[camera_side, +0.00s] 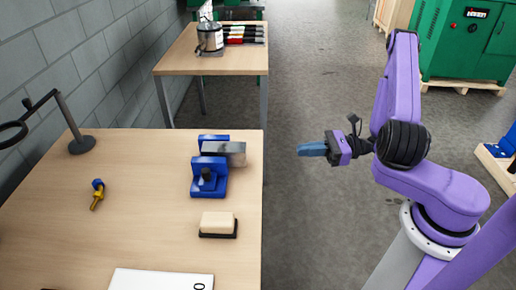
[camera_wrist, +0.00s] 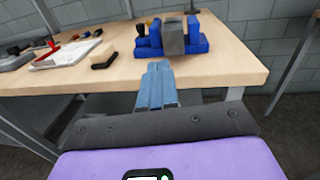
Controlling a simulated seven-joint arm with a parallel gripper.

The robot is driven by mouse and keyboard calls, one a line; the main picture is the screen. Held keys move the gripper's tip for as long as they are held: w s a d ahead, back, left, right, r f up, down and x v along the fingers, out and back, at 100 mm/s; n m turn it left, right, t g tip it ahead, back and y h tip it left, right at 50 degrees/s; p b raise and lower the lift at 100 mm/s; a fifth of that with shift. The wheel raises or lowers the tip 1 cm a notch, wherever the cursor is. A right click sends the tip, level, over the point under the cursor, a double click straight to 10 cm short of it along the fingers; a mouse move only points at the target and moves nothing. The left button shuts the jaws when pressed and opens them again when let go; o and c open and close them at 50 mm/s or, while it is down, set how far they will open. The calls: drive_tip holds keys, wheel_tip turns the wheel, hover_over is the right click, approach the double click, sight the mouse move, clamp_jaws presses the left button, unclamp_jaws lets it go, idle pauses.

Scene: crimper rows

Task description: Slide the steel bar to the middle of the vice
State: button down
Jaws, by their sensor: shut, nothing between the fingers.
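The blue vice (camera_side: 209,178) stands near the right edge of the wooden table in the side view. It also shows in the wrist view (camera_wrist: 199,45), near the table edge. The steel bar (camera_side: 228,148) lies between the vice jaws and sticks out on the right, toward my arm. In the wrist view the bar's grey end (camera_wrist: 174,37) faces me. My gripper (camera_side: 300,149) is shut and empty, off the table's right edge and apart from the bar. Its blue fingers point at the vice in the wrist view (camera_wrist: 156,70).
A cream block on a dark base (camera_side: 218,224) sits in front of the vice. A blue and yellow tool (camera_side: 97,194) and a magnifier stand (camera_side: 82,145) are on the left. A white sheet (camera_side: 162,280) lies at the front. Space between gripper and table is clear.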

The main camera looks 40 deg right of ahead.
sight(244, 146)
drive_tip(key=shift+m+t+h, duration=0.5)
drive_tip(key=shift+m+t, duration=0.3)
drive_tip(key=x, duration=1.3)
drive_tip(key=shift+w+d+f, duration=0.15)
drive_tip(key=shift+w+f, duration=0.2)
drive_tip(key=shift+w, duration=0.05)
drive_tip(key=shift+x, duration=2)
